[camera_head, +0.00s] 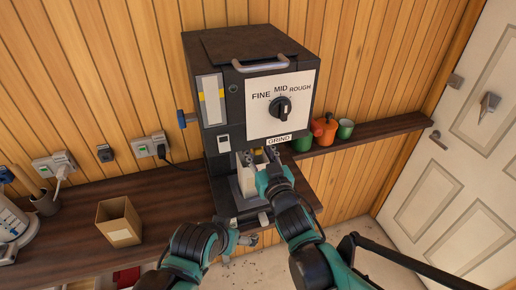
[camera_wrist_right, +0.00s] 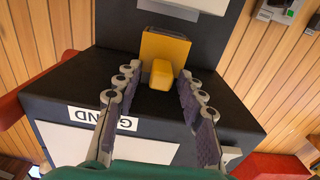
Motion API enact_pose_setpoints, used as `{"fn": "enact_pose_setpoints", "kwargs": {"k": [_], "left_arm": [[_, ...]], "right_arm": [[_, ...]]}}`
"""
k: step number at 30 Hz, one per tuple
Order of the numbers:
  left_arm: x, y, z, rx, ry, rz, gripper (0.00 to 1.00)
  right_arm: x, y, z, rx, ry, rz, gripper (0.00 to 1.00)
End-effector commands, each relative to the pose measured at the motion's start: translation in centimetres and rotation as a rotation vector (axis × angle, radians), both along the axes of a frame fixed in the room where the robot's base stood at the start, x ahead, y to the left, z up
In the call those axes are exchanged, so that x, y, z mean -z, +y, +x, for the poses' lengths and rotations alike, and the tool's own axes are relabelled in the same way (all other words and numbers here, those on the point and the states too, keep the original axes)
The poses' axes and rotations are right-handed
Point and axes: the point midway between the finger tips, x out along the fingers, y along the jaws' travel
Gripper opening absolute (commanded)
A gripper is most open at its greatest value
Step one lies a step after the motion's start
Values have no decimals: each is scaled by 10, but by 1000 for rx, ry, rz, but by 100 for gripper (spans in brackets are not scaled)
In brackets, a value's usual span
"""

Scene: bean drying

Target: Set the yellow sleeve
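In the right wrist view a yellow plate (camera_wrist_right: 165,46) with a yellow knob (camera_wrist_right: 161,74) stands out from the dark grinder. My right gripper (camera_wrist_right: 154,112) is open; its fingers are on either side of the knob, with gaps on both sides. In the head view, the right gripper (camera_head: 259,160) is below the GRIND label and hides much of the front there; only a small yellow bit (camera_head: 258,149) shows.
The dark grinder (camera_head: 218,128) with its FINE, MID, ROUGH dial (camera_head: 281,108) stands on the wooden shelf (camera_head: 170,204). An open cardboard box (camera_head: 119,222) is to its left. A white door (camera_head: 455,150) is farther right.

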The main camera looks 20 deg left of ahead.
Motion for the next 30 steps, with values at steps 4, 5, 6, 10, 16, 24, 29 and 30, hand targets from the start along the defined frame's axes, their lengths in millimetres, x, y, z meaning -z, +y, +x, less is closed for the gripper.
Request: {"fn": "enact_pose_setpoints", "kwargs": {"k": [4,5,6,10,16,24,29,30], "left_arm": [[0,0,0,0,0,0,94],[0,0,0,0,0,0,94],[0,0,0,0,0,0,94],[0,0,0,0,0,0,94],[4,0,0,0,0,0,94],[38,0,0,0,0,0,94],[48,0,0,0,0,0,94],[47,0,0,0,0,0,94]], "right_arm": [[0,0,0,0,0,0,34],[0,0,0,0,0,0,26],[0,0,0,0,0,0,16],[0,0,0,0,0,0,0],[4,0,0,0,0,0,0],[40,0,0,0,-1,-1,0],[52,0,0,0,0,0,0],[51,0,0,0,1,-1,0]]}}
